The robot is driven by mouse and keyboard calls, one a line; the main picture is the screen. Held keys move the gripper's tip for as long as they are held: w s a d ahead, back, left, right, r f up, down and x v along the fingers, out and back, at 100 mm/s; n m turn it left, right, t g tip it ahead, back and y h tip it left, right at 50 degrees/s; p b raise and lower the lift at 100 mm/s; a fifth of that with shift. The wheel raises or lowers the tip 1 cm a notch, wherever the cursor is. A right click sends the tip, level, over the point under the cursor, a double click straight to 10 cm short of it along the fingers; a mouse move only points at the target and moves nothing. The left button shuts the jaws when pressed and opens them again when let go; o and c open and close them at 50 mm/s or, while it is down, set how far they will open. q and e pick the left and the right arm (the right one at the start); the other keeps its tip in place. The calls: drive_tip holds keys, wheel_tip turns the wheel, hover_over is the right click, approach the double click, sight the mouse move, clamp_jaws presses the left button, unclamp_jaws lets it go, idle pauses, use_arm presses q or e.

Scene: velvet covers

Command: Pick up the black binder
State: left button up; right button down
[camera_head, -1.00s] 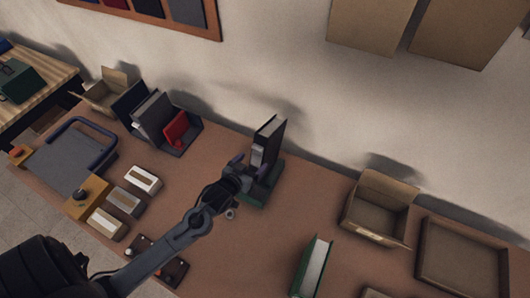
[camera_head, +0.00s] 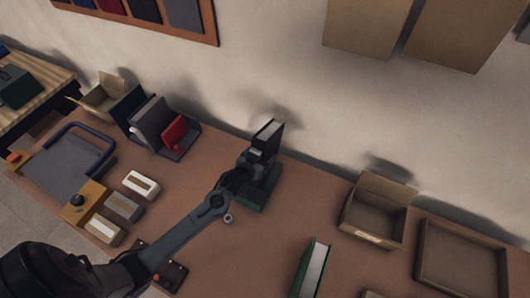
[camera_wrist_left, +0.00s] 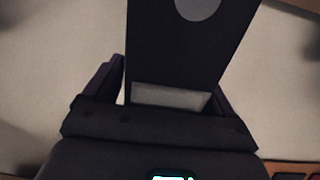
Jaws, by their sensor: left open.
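The black binder (camera_head: 268,137) stands upright on a dark green stand (camera_head: 261,191) in the middle of the table. My left gripper (camera_head: 255,158) is at the binder's near side, in front of its lower part. In the left wrist view, the black binder (camera_wrist_left: 188,50) rises between the fingers of the left gripper (camera_wrist_left: 172,82), with a round grey spot near the top and a pale label strip low down. The fingers are open, one on each side of it; whether they touch it I cannot tell. My right gripper is not in view.
A green binder (camera_head: 313,268) stands at the front, right of the stand. An open cardboard box (camera_head: 374,215) and a shallow tray (camera_head: 462,262) are at right. A rack with a red book (camera_head: 174,131) stands at back left. Small blocks (camera_head: 141,184) lie at left.

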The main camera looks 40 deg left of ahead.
use_arm(q)
drive_tip(key=c, duration=1.5)
drive_tip(key=shift+r, duration=0.1)
